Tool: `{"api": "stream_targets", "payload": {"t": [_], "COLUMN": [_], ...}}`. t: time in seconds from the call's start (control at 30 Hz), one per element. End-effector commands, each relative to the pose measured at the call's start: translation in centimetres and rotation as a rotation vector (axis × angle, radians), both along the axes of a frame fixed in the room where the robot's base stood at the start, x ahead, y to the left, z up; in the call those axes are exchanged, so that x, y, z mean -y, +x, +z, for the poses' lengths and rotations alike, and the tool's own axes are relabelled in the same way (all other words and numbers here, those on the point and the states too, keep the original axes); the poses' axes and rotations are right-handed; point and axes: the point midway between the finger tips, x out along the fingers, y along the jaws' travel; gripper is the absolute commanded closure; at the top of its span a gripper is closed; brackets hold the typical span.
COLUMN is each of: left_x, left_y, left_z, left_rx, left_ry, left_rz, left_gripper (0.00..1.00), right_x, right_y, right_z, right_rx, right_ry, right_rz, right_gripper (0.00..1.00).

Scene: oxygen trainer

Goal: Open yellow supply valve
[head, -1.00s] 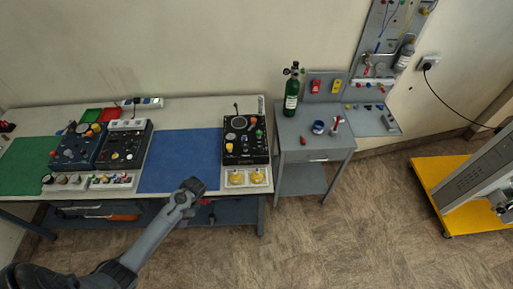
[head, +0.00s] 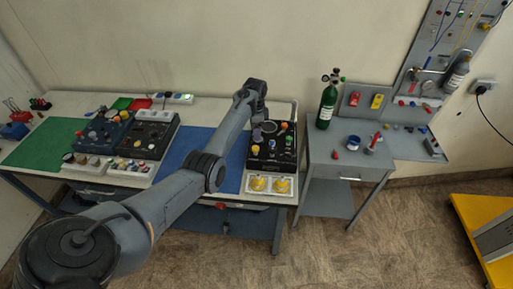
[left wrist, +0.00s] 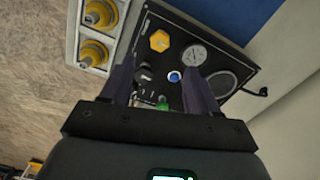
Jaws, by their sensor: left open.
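A black control panel (head: 272,161) stands at the right end of the workbench. A yellow knob (left wrist: 159,40) sits on this panel in the left wrist view, beside a round white gauge (left wrist: 194,55). Two larger yellow round knobs (head: 258,184) (head: 282,186) sit on a pale plate in front of the panel. They also show at the upper left of the left wrist view (left wrist: 97,14) (left wrist: 93,53). I cannot tell which yellow knob is the supply valve. My left gripper (left wrist: 158,92) is open and empty above the panel, apart from the yellow knobs. My right gripper is out of view.
A blue mat (head: 188,148) lies left of the panel, with other control boxes (head: 150,142) beyond it. To the right, a grey side table (head: 350,160) holds a green cylinder (head: 327,104). A yellow-based unit (head: 484,225) stands on the floor at far right.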

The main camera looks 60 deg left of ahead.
Motion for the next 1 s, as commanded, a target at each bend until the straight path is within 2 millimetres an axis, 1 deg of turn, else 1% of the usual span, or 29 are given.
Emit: {"api": "stream_targets", "payload": {"t": [0.3,0.5,0.6,0.7,1.0], "left_x": [0.1,0.0,0.0,0.0,0.0], "left_y": [-0.1,-0.1,-0.1,-0.1,-0.1], "left_z": [-5.3,-8.1,-8.9,-9.4,-9.6], "left_rx": [-0.005,-0.003,-0.003,-0.003,-0.003], "left_ry": [-0.001,0.000,0.000,0.001,0.001], "left_rz": [0.000,-0.001,0.000,0.000,0.000], "left_gripper": [0.40,0.40,0.40,0.40,0.40], "right_x": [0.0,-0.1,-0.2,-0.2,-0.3], "right_y": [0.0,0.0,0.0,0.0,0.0], "right_z": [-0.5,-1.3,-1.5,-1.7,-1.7], "right_rx": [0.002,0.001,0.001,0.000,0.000], "right_ry": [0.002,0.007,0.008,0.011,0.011], "right_rz": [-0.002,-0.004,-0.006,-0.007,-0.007], "right_gripper": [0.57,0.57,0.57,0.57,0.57]}}
